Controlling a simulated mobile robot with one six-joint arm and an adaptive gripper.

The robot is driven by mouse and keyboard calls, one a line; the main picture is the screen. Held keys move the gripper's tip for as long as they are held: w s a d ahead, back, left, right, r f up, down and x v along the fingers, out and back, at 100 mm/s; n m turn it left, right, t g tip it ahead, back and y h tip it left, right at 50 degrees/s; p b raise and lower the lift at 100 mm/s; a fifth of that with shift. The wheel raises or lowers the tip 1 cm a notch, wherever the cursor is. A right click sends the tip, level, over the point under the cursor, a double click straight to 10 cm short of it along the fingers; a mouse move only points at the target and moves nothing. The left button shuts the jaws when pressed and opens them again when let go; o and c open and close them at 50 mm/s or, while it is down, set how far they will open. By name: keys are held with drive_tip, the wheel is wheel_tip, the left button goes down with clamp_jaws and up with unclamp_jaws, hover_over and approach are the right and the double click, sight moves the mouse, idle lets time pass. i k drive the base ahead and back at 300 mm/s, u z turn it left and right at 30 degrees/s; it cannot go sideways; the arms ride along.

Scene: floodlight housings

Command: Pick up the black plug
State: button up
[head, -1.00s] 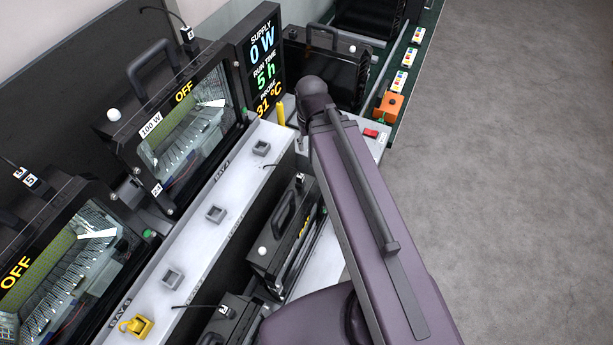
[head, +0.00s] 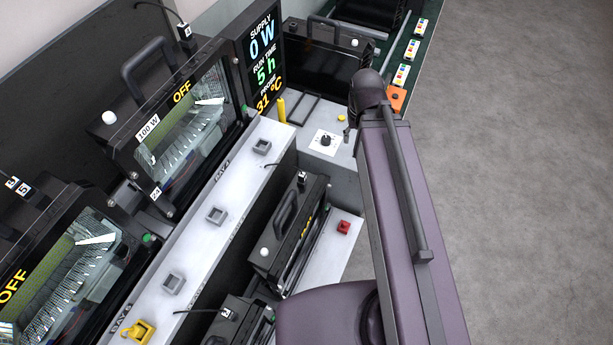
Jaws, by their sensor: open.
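Several small black plugs with white number labels show in the head view. One black plug (head: 302,180) is on top of the lower floodlight housing, right of the white ledge. Another black plug (head: 226,313) is on the housing nearer the bottom edge. A third black plug (head: 184,32) is at the upper left, behind the 100 W floodlight. More labelled pieces are at the far left edge. I cannot tell which plug the task means. My purple arm stands at the right of the lower housings. My gripper cannot be made out; the arm hides it or it is outside the picture.
A white ledge (head: 232,195) with several grey square sockets runs between the upper and lower housings. A yellow padlock-like piece (head: 137,333) is at its near end. A grey box with a dial (head: 325,142) is beyond. A red block (head: 343,227) lies right of the lower housing. Grey floor is clear at right.

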sight(301, 178)
drive_tip(key=z, duration=0.1)
drive_tip(key=k, duration=1.65)
drive_tip(key=u, duration=0.25)
drive_tip(key=i, duration=0.5)
drive_tip(key=u, duration=0.1)
